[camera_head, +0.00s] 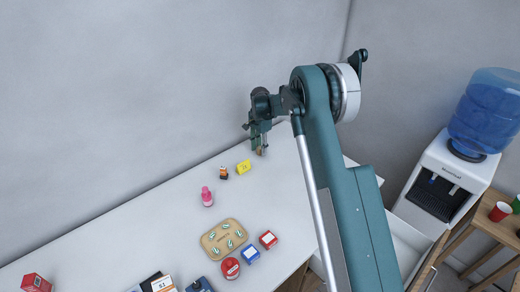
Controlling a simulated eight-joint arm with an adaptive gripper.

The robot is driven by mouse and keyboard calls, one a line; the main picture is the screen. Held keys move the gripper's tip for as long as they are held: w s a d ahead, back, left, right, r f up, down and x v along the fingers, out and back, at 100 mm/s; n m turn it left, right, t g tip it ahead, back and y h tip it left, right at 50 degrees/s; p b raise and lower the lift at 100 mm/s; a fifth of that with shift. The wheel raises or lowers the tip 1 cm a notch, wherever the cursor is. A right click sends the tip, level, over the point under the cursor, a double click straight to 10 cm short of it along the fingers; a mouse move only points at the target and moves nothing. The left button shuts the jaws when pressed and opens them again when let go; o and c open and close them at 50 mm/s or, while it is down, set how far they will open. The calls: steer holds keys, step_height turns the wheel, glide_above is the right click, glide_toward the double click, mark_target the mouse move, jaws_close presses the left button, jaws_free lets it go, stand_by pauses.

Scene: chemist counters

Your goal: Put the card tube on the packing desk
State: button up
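My gripper (261,143) is above the far right end of the long white counter (130,235), pointing down. A small tan or brown piece (260,151) shows at its fingertips. It is too small to tell whether this is the card tube, or whether the fingers are shut on it. I see no other thing that is clearly a card tube. No surface is marked as the packing desk, so I cannot tell which one it is.
On the counter are a yellow box (243,167), a small dark-and-orange bottle (223,173), a pink bottle (207,197), a tan tray (213,234), and red and blue items (250,254). A water dispenser (437,183) and wooden table (485,222) stand right.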

mark_target(260, 148)
step_height(260, 148, up, 12)
stand_by(0.6)
stand_by(0.7)
